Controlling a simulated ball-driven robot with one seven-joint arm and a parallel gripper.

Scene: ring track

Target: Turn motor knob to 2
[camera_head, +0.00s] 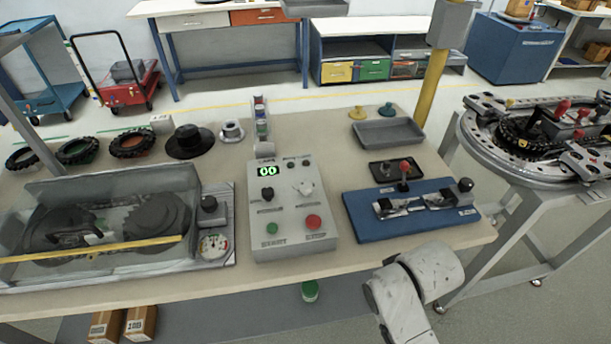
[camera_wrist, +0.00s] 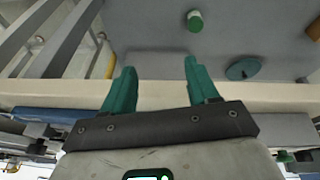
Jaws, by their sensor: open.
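The grey control box (camera_head: 290,215) sits mid-table in the head view. Its display (camera_head: 268,171) reads 00 in green. Below are a black knob (camera_head: 267,194) at left and a pale knob (camera_head: 303,190) at right; their labels are too small to read, so I cannot tell which is the motor knob or its setting. A green button (camera_head: 272,228) and a red button (camera_head: 313,222) are at the front. My gripper (camera_wrist: 160,66) shows in the wrist view, its teal fingers apart and empty. In the head view only my pale arm shows, right of the box and before the table's front edge.
A blue board (camera_head: 410,228) with levers lies right of the box. A clear-covered gear case (camera_head: 115,220) stands left. The table's front edge (camera_wrist: 275,96) crosses behind my fingers. A green cylinder (camera_wrist: 195,20) stands below the table. A ring track (camera_head: 540,165) is far right.

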